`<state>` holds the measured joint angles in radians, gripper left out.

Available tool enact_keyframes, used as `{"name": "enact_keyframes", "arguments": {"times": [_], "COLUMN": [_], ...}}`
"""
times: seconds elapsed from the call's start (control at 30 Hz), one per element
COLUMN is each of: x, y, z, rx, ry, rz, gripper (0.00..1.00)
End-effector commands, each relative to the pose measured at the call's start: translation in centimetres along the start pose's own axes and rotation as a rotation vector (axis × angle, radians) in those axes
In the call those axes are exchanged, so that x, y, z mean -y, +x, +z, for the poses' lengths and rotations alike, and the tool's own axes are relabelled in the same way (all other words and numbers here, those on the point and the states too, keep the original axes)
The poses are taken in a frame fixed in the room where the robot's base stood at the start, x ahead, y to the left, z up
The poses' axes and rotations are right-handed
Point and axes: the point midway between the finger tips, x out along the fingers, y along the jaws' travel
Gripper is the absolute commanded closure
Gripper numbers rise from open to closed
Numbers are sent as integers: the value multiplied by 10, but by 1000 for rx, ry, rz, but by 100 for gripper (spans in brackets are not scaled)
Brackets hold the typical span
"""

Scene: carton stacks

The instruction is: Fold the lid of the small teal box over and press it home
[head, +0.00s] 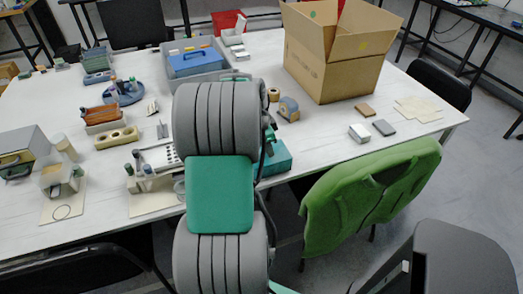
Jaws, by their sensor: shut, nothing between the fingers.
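A small teal box (278,160) stands near the front edge of the white table, just right of my arm. My arm crosses in front of it and hides its left part. I cannot tell how its lid stands. My gripper is not visible; my own thick grey and green arm links fill the middle of the view and cover where it may be.
A large open carton (335,62) stands at the back right of the white table (335,162). A tape dispenser (289,109) and small blocks lie right of my arm. A blue case (196,62) and several trays are left. A green-draped chair (365,195) stands at the front edge.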

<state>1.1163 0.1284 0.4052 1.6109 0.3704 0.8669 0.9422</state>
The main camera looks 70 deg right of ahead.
Motion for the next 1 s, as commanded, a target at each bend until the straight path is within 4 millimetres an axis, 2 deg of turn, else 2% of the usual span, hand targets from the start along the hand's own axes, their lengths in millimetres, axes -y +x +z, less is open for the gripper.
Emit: {"name": "enact_keyframes", "arguments": {"times": [0.03,0.37,1.0], "x": [-9,-10,-4], "y": [13,12,-52], "z": [6,6,-11], "rx": [11,12,6], "ry": [-4,-4,-3], "rz": [30,31,15], "gripper": [100,100,100]}}
